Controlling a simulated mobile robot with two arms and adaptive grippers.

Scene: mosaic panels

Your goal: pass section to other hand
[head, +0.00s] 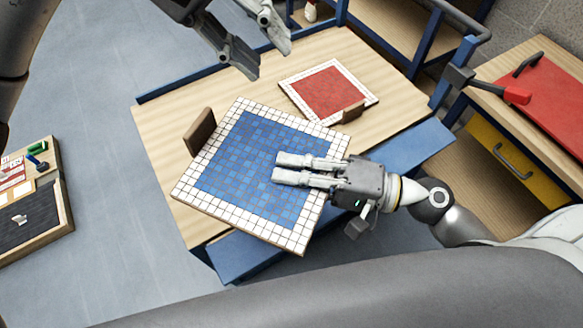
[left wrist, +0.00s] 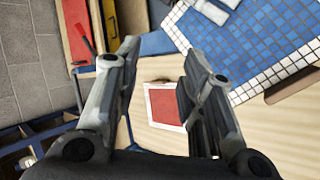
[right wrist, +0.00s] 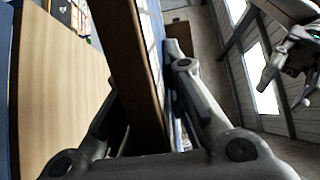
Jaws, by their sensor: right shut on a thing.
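The blue mosaic section with a white tiled border (head: 232,140) is held tilted above the workbench in the head view. My right gripper (head: 276,169) is shut on it; its fingers lie over the blue face near the right side. In the right wrist view the section's brown edge (right wrist: 138,75) stands between the fingers. A brown block (head: 199,132) shows at its far left edge; I cannot tell if it is attached. My left gripper (head: 263,58) is open and empty, above and apart from the section. The left wrist view shows its spread fingers (left wrist: 160,58) and the section (left wrist: 235,45) at upper right.
A red mosaic panel with a white border (head: 328,91) lies on the wooden workbench (head: 160,120), a small brown block (head: 353,112) at its edge. A bench with a red top (head: 555,95) and yellow drawer (head: 515,160) stands right. A tool board (head: 40,215) is at left.

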